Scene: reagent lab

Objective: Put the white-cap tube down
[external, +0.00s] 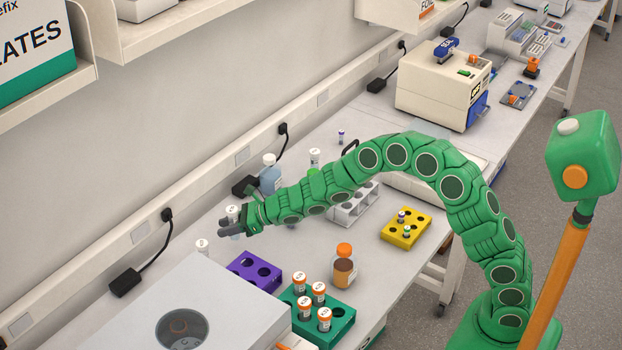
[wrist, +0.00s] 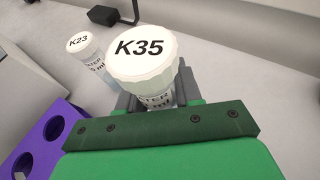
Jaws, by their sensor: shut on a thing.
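My gripper (external: 232,226) is at the end of the green arm, near the back of the bench by the wall. It is shut on a white-cap tube (wrist: 143,58) whose cap reads K35 in the wrist view. In the external view the tube (external: 233,215) shows only in part between the fingers. Its lower end is hidden, so I cannot tell whether it touches the bench. A second white-cap tube (wrist: 83,45), labelled K23, stands upright to its left in the wrist view and beside the wall in the external view (external: 202,245).
A purple rack (external: 255,271) with empty holes is near my gripper. A green rack (external: 333,312) holds several orange-cap tubes. A brown bottle (external: 344,268), a yellow rack (external: 406,228) and a blue bottle (external: 270,177) stand around. A large grey box (external: 230,300) fills the near left.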

